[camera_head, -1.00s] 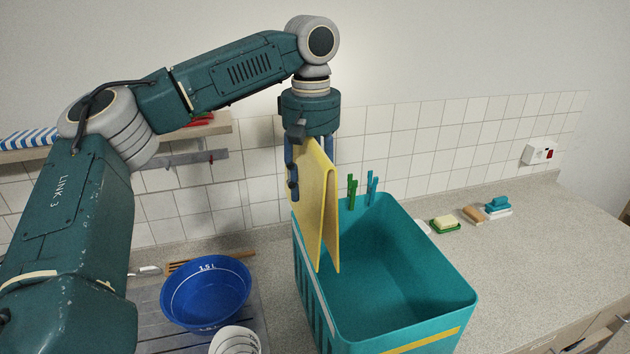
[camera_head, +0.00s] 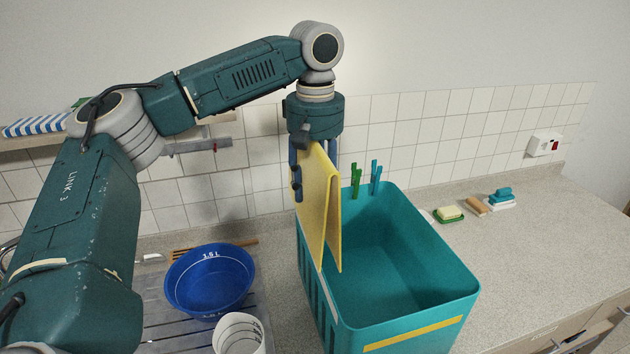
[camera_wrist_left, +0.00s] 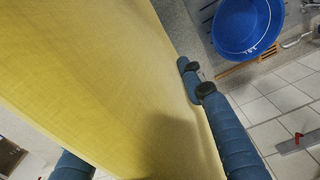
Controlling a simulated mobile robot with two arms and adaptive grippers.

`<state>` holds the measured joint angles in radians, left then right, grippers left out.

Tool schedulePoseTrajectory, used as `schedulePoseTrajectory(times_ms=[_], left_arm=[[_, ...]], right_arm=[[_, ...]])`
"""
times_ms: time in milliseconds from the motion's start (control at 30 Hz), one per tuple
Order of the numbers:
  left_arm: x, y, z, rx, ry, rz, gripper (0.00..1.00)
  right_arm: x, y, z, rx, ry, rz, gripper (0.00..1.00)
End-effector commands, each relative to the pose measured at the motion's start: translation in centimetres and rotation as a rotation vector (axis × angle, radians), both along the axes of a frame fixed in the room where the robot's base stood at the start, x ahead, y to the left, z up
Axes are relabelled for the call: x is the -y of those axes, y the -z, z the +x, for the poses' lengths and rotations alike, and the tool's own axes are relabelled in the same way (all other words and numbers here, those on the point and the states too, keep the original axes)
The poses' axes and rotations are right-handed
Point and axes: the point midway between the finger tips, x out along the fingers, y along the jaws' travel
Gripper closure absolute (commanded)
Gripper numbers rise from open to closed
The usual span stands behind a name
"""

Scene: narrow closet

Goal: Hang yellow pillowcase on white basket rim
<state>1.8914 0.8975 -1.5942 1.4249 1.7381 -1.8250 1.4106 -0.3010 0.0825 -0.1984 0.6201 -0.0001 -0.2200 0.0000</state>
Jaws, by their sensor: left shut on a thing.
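The yellow pillowcase (camera_head: 316,200) hangs folded in an upside-down V, with its fold at the top. My left gripper (camera_head: 314,172) points down and is shut on its upper part. The two panels hang at the left side of a teal basket (camera_head: 400,250), one each side of its left rim as far as I can tell. Contact with the rim is unclear. The basket is teal, not white; a pale strip (camera_head: 329,300) runs along its left side. In the left wrist view the pillowcase (camera_wrist_left: 100,80) fills much of the picture between the fingers (camera_wrist_left: 140,115). My right gripper is not in view.
Green and blue clothes pegs (camera_head: 355,182) stand on the basket's back rim. A blue basin (camera_head: 208,278) and a white cup (camera_head: 238,335) are on the left. Soap (camera_head: 449,213) and brushes (camera_head: 500,198) lie at the back right. The right counter (camera_head: 540,245) is mostly clear.

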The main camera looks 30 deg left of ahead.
Motion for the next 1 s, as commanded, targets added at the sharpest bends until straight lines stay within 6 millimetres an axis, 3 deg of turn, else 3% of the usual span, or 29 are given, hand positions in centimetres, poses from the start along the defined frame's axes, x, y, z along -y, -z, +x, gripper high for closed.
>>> schedulePoseTrajectory(times_ms=[633, 1000], left_arm=[[0.0, 0.6, 0.0, 0.0, 0.0, 0.0, 0.89], [0.0, 2.5, 0.0, 0.0, -0.001, -0.001, 0.89]], right_arm=[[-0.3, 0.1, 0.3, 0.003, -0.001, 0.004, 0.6], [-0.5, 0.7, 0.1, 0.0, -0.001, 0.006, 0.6]])
